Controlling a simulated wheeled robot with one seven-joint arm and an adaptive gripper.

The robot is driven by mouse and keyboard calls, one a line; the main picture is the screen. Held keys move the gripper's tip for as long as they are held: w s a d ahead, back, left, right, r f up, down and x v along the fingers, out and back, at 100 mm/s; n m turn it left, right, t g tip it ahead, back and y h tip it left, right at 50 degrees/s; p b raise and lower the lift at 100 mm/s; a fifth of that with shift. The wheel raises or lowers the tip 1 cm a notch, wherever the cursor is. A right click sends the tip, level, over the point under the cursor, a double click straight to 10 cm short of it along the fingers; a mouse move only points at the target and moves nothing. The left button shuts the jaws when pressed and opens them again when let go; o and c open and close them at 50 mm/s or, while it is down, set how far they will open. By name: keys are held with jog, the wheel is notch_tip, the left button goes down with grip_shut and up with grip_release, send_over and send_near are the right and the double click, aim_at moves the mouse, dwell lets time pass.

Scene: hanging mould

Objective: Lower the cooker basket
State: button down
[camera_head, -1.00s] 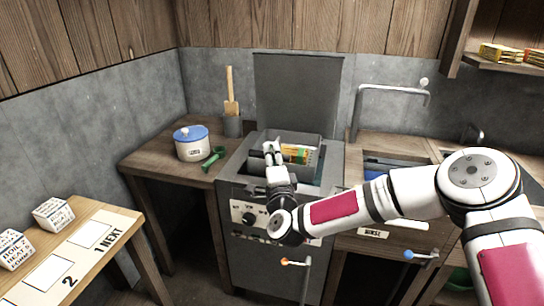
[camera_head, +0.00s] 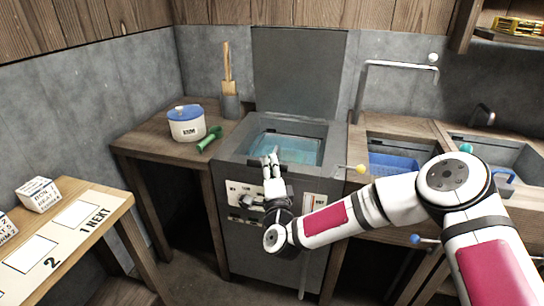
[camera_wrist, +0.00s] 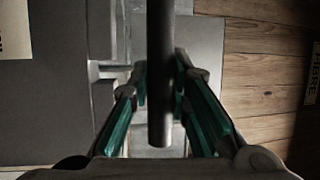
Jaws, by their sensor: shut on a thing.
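The cooker (camera_head: 265,212) stands in the middle of the head view with its grey lid (camera_head: 298,72) upright behind it. Its square opening shows teal liquid (camera_head: 292,148). The basket's raised walls and contents do not stand out above the rim; I cannot make out the basket itself in the liquid. My gripper (camera_head: 269,161) is at the cooker's front edge. In the wrist view, its green-padded fingers (camera_wrist: 160,95) are closed around a dark round bar (camera_wrist: 160,65). What the bar joins to is not visible.
A white pot with a blue lid (camera_head: 186,124) and a green-handled object (camera_head: 209,139) are on the left counter. A sink with a blue basket (camera_head: 394,163) is at right. White boxes (camera_head: 38,194) are on the left table.

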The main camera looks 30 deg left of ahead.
notch_tip(320, 180, down, 6)
jog(key=b, duration=0.2)
jog(key=shift+b, duration=0.35)
jog(key=c, duration=1.5)
grip_release()
jog(key=shift+f, duration=0.1)
jog(key=v, duration=1.2)
